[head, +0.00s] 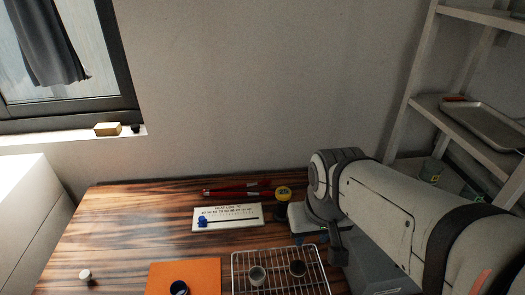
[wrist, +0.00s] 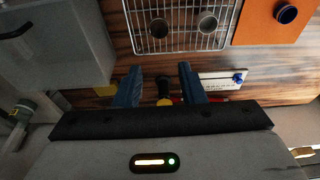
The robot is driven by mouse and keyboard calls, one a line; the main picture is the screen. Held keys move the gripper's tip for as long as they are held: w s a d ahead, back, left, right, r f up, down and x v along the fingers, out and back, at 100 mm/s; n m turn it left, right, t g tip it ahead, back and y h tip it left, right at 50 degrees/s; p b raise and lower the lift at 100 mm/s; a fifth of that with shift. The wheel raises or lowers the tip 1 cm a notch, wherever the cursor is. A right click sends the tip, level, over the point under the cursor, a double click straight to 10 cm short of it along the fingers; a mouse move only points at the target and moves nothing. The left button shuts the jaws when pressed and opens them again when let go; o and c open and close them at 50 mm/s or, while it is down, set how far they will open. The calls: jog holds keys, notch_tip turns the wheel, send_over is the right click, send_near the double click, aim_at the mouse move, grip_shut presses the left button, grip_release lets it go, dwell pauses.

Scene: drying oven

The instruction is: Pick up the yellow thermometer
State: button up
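The yellow thermometer (head: 284,193) lies toward the back of the wooden table, with a round yellow head and a dark display. It is just left of my arm and right of the white card. My gripper (head: 314,239) is lower right of it in the head view, mostly hidden by the arm. In the wrist view my gripper (wrist: 160,84) shows two blue fingers spread apart. A dark piece with a yellow part (wrist: 163,101) appears between them, probably the thermometer, partly hidden by the gripper body. I see no finger touching it.
A wire rack (head: 235,268) holds two small cups. An orange mat (head: 210,272) carries a dark round object. Behind the white card (head: 227,224) lie red pens (head: 230,192). Another yellow patch (wrist: 106,90) shows outside the left finger. The table's left side is mostly clear.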

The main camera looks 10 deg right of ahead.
jog(key=shift+o, duration=1.2)
jog(key=shift+w+d, duration=0.15)
jog(key=shift+w, duration=0.05)
jog(key=o, duration=0.5)
jog(key=shift+n+g, duration=0.4)
jog(key=shift+g, duration=0.1)
jog(key=w, duration=1)
jog(key=n+g, duration=0.2)
send_over(284, 192)
jog(key=f, duration=1)
jog(key=shift+w+a+f+p, duration=0.15)
jog(key=shift+w+a+p, duration=0.05)
jog(key=shift+a+p, duration=0.1)
jog(key=f, duration=0.8)
jog(key=shift+s+d+p, duration=0.15)
jog(key=shift+d+p, duration=0.1)
jog(key=shift+p, duration=0.15)
